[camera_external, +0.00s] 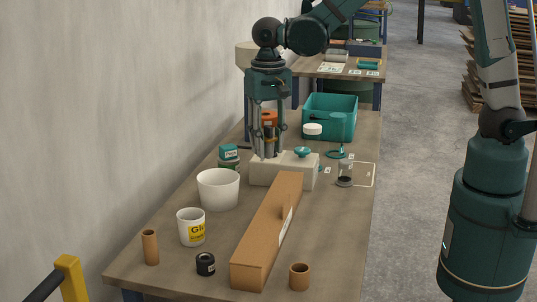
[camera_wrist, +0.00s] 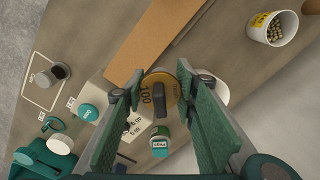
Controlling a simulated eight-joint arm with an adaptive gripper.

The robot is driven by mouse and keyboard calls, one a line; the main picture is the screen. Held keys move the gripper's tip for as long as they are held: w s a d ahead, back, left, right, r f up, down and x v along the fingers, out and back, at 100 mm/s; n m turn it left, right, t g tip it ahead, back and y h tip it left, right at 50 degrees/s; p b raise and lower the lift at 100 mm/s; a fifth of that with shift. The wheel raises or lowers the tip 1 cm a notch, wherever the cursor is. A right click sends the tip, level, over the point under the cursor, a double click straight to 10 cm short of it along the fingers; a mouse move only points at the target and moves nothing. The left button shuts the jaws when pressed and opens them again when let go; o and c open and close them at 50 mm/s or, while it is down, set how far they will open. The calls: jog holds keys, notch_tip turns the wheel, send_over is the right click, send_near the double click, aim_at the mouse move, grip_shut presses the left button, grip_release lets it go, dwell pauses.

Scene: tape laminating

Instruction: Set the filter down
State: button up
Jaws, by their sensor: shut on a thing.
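My gripper (camera_external: 268,156) points straight down over the left end of a pale block (camera_external: 299,173). In the wrist view my gripper (camera_wrist: 160,72) has its green fingers on either side of a round tan piece marked 100 (camera_wrist: 150,104), with a dark bar across its middle. It is shut on this piece, which seems to be the filter. In the external view the fingers mostly hide it. I cannot tell whether it touches the block. The block also shows in the wrist view (camera_wrist: 108,110), partly behind the left finger.
A long cardboard box (camera_external: 262,235) lies in front of the block. A white tub (camera_external: 218,190) and a labelled bucket (camera_external: 191,230) stand left. A teal crate (camera_external: 347,117) is behind.

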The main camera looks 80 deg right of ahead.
jog(key=s+a+n, duration=0.8)
jog(key=s+a, duration=1.3)
jog(key=a, duration=0.3)
jog(key=f, duration=0.5)
jog(key=shift+w+d+f+b, duration=0.2)
jog(key=shift+w+f+b, duration=0.15)
jog(key=shift+f+b, duration=0.05)
jog(key=shift+f+b, duration=0.8)
jog(key=shift+f, duration=2.1)
jog(key=shift+f+b, duration=0.65)
jog(key=shift+f, duration=1.45)
jog(key=shift+f, duration=0.15)
